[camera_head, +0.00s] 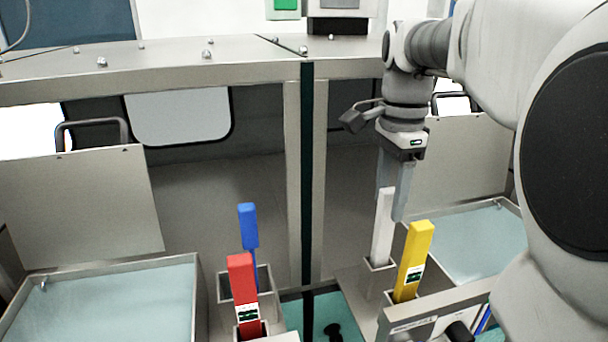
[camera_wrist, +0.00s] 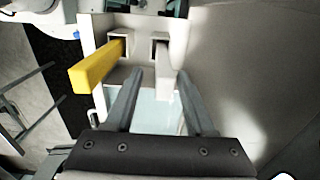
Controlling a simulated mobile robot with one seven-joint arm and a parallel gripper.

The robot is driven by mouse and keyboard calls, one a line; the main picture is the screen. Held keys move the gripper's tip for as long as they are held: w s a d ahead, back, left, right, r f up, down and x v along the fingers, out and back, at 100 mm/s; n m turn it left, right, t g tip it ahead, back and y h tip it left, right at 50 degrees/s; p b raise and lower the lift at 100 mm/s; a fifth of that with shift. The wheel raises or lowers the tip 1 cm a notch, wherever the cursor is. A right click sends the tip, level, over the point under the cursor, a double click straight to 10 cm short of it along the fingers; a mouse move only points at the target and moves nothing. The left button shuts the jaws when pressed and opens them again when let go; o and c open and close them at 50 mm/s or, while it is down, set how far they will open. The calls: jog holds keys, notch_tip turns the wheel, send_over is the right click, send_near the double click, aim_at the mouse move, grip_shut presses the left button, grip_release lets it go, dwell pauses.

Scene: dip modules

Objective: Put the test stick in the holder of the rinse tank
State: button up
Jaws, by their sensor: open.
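A white stick (camera_head: 382,228) stands upright in a square holder (camera_head: 379,267) at the right tank; it also shows in the wrist view (camera_wrist: 163,85). A yellow stick (camera_head: 413,262) stands tilted slightly in a neighbouring holder and shows in the wrist view (camera_wrist: 98,68). A red stick (camera_head: 243,290) and a blue stick (camera_head: 249,230) stand in holders at the left tank. My gripper (camera_head: 391,208) is open and points down at the white stick's top. In the wrist view the white stick appears between my two fingers (camera_wrist: 160,72), with no clear contact.
Open tanks with pale blue liquid stand at left (camera_head: 110,305) and right (camera_head: 470,240). A dark vertical divider (camera_head: 307,180) stands between the two sides. A metal ledge (camera_head: 170,62) crosses the back. The yellow stick stands close beside my gripper.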

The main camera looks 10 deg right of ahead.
notch_tip(320, 180, up, 8)
jog(key=shift+r+p, duration=0.15)
jog(key=shift+p, duration=0.3)
jog(key=shift+r, duration=0.45)
jog(key=shift+s+a+f+n, duration=0.1)
jog(key=shift+s+a+n, duration=0.2)
jog(key=shift+n, duration=0.1)
jog(key=s+a+f+n+t, duration=0.2)
jog(key=s+a+f+n, duration=0.3)
jog(key=s+f+n, duration=0.1)
jog(key=s+a+f+n+t, duration=0.3)
jog(key=s+a+f+n, duration=0.2)
jog(key=f+n, duration=0.3)
jog(key=n, duration=0.2)
jog(key=shift+s+f+n+t, duration=0.3)
jog(key=shift+s+f+n, duration=0.05)
jog(key=shift+n, duration=0.05)
